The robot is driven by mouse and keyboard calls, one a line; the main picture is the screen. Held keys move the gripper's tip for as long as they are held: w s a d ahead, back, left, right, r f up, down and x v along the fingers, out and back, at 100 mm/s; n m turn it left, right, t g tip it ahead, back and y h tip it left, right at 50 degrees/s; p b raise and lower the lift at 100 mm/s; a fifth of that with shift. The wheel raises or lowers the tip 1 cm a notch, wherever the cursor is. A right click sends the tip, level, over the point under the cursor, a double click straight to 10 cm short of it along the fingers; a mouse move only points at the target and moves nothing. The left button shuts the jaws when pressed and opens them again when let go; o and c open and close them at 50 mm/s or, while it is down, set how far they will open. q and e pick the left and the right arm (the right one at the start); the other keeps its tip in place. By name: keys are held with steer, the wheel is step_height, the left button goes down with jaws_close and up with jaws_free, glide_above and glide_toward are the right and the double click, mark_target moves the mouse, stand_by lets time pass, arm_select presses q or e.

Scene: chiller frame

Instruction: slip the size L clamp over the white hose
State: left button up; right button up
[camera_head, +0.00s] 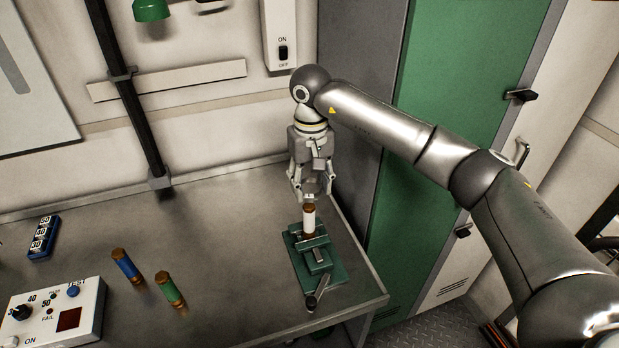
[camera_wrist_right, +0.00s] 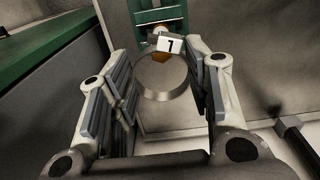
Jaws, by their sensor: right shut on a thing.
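The white hose (camera_head: 308,222) stands upright in the green vise (camera_head: 318,262), with brown ends. My right gripper (camera_head: 311,194) points down just above or behind the hose's top and is shut on the clamp. In the right wrist view the clamp (camera_wrist_right: 163,82) is a grey metal ring between the fingers of my right gripper (camera_wrist_right: 164,95), with a white tag (camera_wrist_right: 170,43) whose mark reads like an upside-down L. A brown patch, likely the hose's end, shows at the ring's upper part. I cannot tell whether the ring is around the hose. My left gripper is not in view.
A blue hose (camera_head: 127,265) and a green hose (camera_head: 170,289) stand on the grey bench (camera_head: 225,245) to the left. A test box (camera_head: 85,312) and a blue numbered block (camera_head: 43,238) are further left. The wall is close behind my right gripper.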

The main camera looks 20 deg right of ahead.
mark_target(310, 207)
steer(key=shift+w+f+b, duration=0.15)
steer(key=shift+w+f, duration=0.1)
steer(key=shift+f, duration=0.3)
steer(key=shift+w+f+b, duration=0.15)
steer(key=shift+w+f, duration=0.05)
steer(key=shift+f, duration=0.35)
steer(key=shift+s+f, duration=0.25)
steer(key=shift+f, duration=0.35)
steer(key=shift+f+b, duration=0.5)
steer(key=shift+f, duration=0.05)
steer(key=shift+w+f+b, duration=0.15)
steer(key=shift+f+b, duration=1.3)
steer(key=shift+b, duration=0.1)
steer(key=o, duration=0.9)
